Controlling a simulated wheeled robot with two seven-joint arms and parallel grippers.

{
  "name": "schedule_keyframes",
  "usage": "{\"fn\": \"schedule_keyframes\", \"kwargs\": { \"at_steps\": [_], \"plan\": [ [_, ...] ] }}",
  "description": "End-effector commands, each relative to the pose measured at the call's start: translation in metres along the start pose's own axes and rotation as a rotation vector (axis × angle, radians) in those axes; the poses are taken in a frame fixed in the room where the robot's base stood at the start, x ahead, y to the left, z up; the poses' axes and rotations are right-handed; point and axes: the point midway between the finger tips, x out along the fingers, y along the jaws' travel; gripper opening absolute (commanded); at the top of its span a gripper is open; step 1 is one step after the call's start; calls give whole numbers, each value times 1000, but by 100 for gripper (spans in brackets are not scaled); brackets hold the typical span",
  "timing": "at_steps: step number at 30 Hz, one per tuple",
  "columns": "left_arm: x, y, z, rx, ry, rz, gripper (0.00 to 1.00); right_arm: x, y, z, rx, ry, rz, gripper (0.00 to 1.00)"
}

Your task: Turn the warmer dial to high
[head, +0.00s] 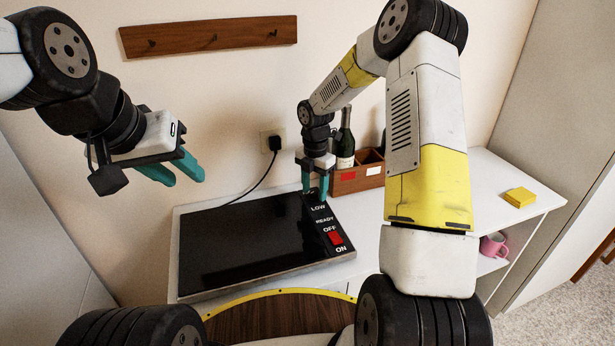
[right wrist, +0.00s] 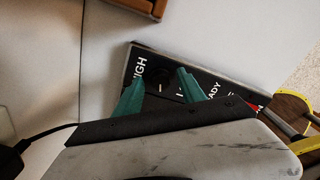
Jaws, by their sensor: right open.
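The food warmer (head: 250,240) is a black glass plate in a pale frame on the white counter. Its control strip (head: 328,226) on the right side reads LOW, READY, OFF and ON. My right gripper (head: 315,192) is open, pointing down over the far end of the strip. In the right wrist view its teal fingers (right wrist: 160,80) stand on either side of the dark dial (right wrist: 160,88), which has a small light mark. HIGH is printed left of the dial. Contact is unclear. In the head view the gripper hides the dial. My left gripper (head: 182,178) is open and empty in the air.
A red switch (head: 336,238) sits between OFF and ON. A wooden box (head: 358,180) and a dark bottle (head: 345,145) stand behind the strip. A cord runs to a wall plug (head: 275,144). A yellow block (head: 519,197) and pink mug (head: 493,245) are at the right.

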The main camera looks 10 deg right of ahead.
Motion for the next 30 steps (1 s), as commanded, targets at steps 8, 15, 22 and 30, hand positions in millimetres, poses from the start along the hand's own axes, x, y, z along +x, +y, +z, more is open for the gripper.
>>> {"fn": "schedule_keyframes", "kwargs": {
  "at_steps": [8,15,22,30],
  "plan": [
    [0,0,0,0,0,0,36,0,0,0,0,0,0,30],
    [0,0,0,0,0,0,36,0,0,0,0,0,0,0],
    [0,0,0,0,0,0,36,0,0,0,21,0,1,0],
    [0,0,0,0,0,0,36,0,0,-1,152,0,0,0]
  ]
}}
